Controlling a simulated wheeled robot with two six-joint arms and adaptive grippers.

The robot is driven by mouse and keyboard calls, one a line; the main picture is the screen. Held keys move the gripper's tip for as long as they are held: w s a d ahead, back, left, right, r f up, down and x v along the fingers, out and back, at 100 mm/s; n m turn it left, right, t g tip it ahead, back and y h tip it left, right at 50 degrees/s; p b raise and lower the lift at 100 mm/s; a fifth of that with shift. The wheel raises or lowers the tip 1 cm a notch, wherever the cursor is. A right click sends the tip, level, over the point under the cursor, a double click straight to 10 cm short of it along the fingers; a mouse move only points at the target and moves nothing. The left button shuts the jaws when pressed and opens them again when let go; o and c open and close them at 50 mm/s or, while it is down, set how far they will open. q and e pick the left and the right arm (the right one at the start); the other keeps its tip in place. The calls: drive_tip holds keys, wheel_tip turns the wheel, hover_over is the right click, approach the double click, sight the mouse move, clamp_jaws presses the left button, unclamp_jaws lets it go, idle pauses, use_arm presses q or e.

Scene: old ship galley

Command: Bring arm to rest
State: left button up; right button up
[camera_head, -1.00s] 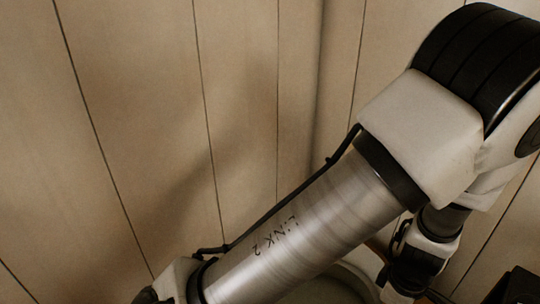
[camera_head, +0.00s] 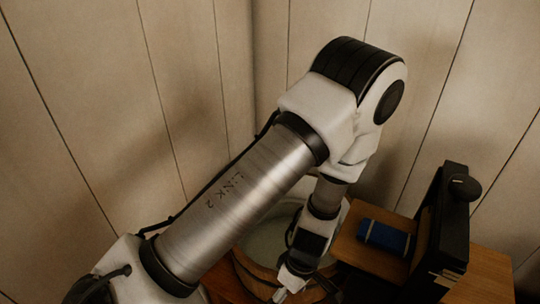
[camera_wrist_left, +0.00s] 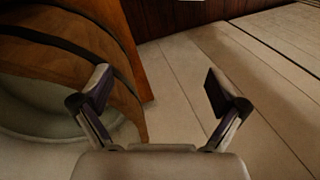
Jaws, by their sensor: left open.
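My left arm crosses the head view from the bottom left, rises to its elbow, and bends down over a round wooden tub (camera_head: 257,277). In the left wrist view my left gripper (camera_wrist_left: 158,92) is open, with nothing between its fingers. The tub's banded wooden side (camera_wrist_left: 70,25) and pale inside lie at the left of that view, near the left finger. My right gripper is in neither view.
Right of the tub, a wooden surface (camera_head: 345,250) carries a blue bundle (camera_head: 385,237). A black upright object with a round knob (camera_head: 464,187) stands beside it. Pale plank walls (camera_head: 90,110) close in behind. Pale boards (camera_wrist_left: 255,90) lie clear on the right of the wrist view.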

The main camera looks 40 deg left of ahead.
use_arm(q)
drive_tip(key=s+f+m, duration=0.1)
drive_tip(key=f, duration=0.1)
drive_tip(key=s+a+f+m, duration=0.1)
drive_tip(key=s, duration=0.1)
drive_tip(key=shift+s+a+f+b, duration=0.15)
drive_tip(key=shift+s+f+b, duration=0.05)
drive_tip(key=shift+f+b, duration=0.2)
drive_tip(key=s+a+f+m+g+b, duration=0.2)
drive_tip(key=s+f+m+b, duration=0.1)
drive_tip(key=s+f, duration=0.55)
drive_tip(key=w+m+t, duration=0.1)
drive_tip(key=m, duration=0.3)
drive_tip(key=w+m+t, duration=0.2)
drive_tip(key=m, duration=0.2)
drive_tip(key=w+d+m+t, duration=0.1)
drive_tip(key=m+t, duration=0.1)
drive_tip(key=m, duration=0.2)
drive_tip(key=shift+w+f+m+p, duration=0.2)
drive_tip(key=shift+f+m+p, duration=0.1)
drive_tip(key=shift+f+p, duration=0.05)
